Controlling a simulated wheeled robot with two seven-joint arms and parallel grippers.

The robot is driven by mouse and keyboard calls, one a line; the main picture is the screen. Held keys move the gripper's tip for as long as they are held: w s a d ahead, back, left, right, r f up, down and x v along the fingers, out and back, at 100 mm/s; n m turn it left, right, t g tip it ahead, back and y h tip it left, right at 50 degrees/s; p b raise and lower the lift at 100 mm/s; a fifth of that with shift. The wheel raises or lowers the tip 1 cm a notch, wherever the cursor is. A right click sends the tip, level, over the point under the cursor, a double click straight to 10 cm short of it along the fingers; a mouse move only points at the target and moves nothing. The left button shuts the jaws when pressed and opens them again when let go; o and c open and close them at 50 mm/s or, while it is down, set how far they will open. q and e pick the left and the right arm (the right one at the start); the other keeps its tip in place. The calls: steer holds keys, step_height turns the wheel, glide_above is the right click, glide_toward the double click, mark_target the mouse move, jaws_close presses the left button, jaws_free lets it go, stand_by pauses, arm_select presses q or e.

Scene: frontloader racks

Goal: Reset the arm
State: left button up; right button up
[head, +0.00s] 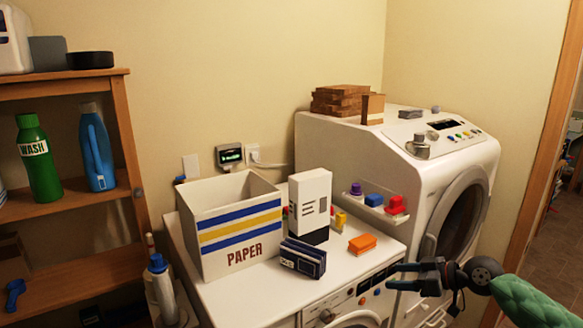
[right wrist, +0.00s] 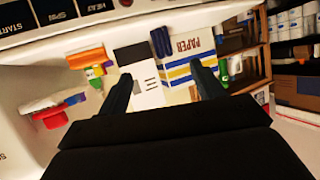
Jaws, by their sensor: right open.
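My right gripper (head: 392,276) is open and empty. In the head view it hangs at the right, in front of the lower washer's front edge, with my green arm behind it. In the right wrist view its two dark fingers (right wrist: 160,70) stand apart, with nothing seen held between them. Beyond them show the white-and-black box (right wrist: 146,80) and the paper bin (right wrist: 190,72). My left gripper is in neither view.
The lower washer top holds the paper bin (head: 228,262), a white-and-black box (head: 310,205), a dark blue box (head: 303,258) and an orange block (head: 362,244). A small ledge (head: 366,208) carries colored items. Wooden blocks (head: 340,98) lie on the taller washer. A shelf (head: 75,200) stands left.

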steer(key=w+d+f+m+t+h, duration=0.2)
steer(key=w+d+f+m+h, duration=0.1)
steer(key=w+d+f+h, duration=0.55)
steer(key=s+f+m+g+h, duration=0.15)
steer(key=s+f, duration=0.25)
steer(key=f, duration=0.7)
steer(key=s+f+m+h, duration=0.15)
steer(key=s+f, duration=0.25)
steer(key=f, duration=0.8)
steer(key=s+a+f+g, duration=0.1)
steer(key=s+a+f, duration=0.3)
steer(key=s+f, duration=0.45)
steer(key=s+a+f+g, duration=0.2)
steer(key=s+a+f, duration=0.3)
steer(key=s+f, duration=0.3)
steer(key=s+a+f+g, duration=0.1)
steer(key=s+a+f, duration=0.2)
steer(key=s, duration=0.5)
steer(key=s+a+f+m+g, duration=0.1)
steer(key=s+a+f, duration=0.3)
steer(key=s, duration=0.4)
steer(key=s+a+f+m+g+y, duration=0.1)
steer(key=s+a+f, duration=0.3)
steer(key=s, duration=0.4)
steer(key=shift+s+a+f, duration=0.2)
steer(key=shift+s+f, duration=0.2)
steer(key=shift+f, duration=0.35)
